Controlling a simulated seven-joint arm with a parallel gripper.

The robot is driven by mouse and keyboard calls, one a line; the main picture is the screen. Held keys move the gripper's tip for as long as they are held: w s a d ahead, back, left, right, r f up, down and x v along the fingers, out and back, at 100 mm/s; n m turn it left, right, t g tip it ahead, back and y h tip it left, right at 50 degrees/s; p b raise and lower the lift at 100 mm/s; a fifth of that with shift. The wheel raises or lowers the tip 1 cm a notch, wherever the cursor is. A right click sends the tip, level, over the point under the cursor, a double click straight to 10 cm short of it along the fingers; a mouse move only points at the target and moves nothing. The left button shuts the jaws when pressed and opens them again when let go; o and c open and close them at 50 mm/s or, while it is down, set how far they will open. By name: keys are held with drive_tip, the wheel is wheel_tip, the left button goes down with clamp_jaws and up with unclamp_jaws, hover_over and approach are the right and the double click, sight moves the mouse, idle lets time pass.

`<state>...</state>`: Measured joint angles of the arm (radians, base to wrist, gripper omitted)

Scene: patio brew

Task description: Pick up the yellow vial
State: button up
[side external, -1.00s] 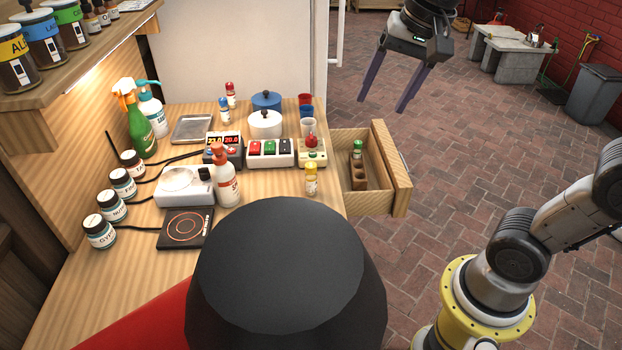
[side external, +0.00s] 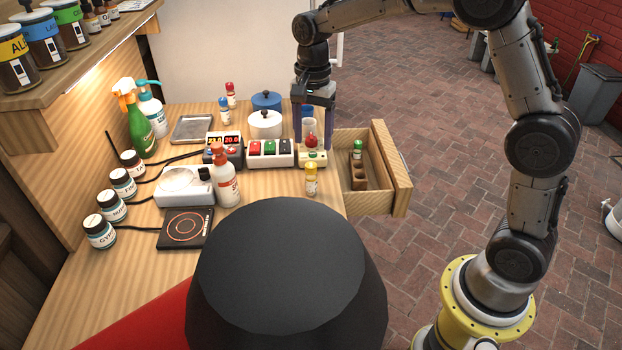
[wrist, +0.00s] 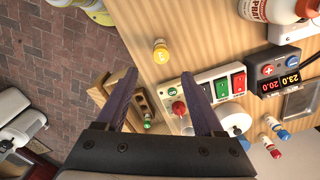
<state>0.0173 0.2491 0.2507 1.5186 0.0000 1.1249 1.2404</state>
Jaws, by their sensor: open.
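The yellow vial (side external: 311,180) stands upright on the wooden counter near its right edge, just in front of the small device with a red knob. It also shows in the wrist view (wrist: 161,52), beyond my fingertips and clear of them. My gripper (side external: 314,150) points down over the back right of the counter, behind the vial. In the wrist view my gripper (wrist: 158,78) has its two purple fingers spread apart, with nothing held between them.
The red-knob device (side external: 313,158), a switch box (side external: 271,153) and a white pot (side external: 265,124) stand close by. An open drawer (side external: 365,200) with a green-capped vial (side external: 357,149) in a rack sticks out to the right. A spray bottle (side external: 226,178) stands left of the yellow vial.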

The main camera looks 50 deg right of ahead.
sight(311, 165)
wheel_tip(311, 165, down, 3)
drive_tip(key=shift+r, duration=0.1)
drive_tip(key=shift+s+a+f, duration=0.1)
drive_tip(key=shift+a+f, duration=0.1)
drive_tip(key=shift+f, duration=1.15)
drive_tip(key=shift+a+f, duration=0.2)
drive_tip(key=shift+f, duration=1.1)
clamp_jaws()
